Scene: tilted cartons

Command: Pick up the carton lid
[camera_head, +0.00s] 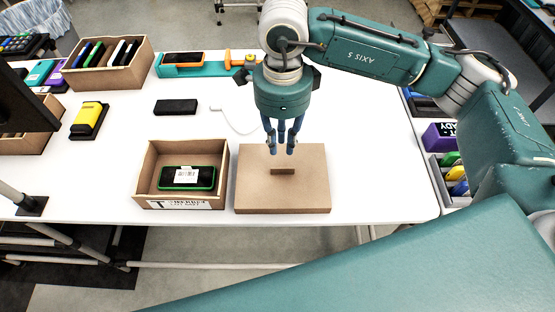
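The carton lid (252,191) is a flat brown cardboard piece lying on the white table, with a small darker tab or slot near its middle. The open carton (143,177) stands just left of it, with a phone-like device (202,178) in a green-edged case inside and a printed label on its front. My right gripper (281,148) points down over the far part of the lid. Its blue fingers look spread apart with nothing between them. Whether the tips touch the lid cannot be told. My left gripper is not in view.
A black block (176,107), a yellow-and-black device (89,121) and a white cable (236,122) lie behind the carton. A box of devices (131,76) stands at back left. Grey bins (446,195) stand at the right edge. The table's front edge is close to the lid.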

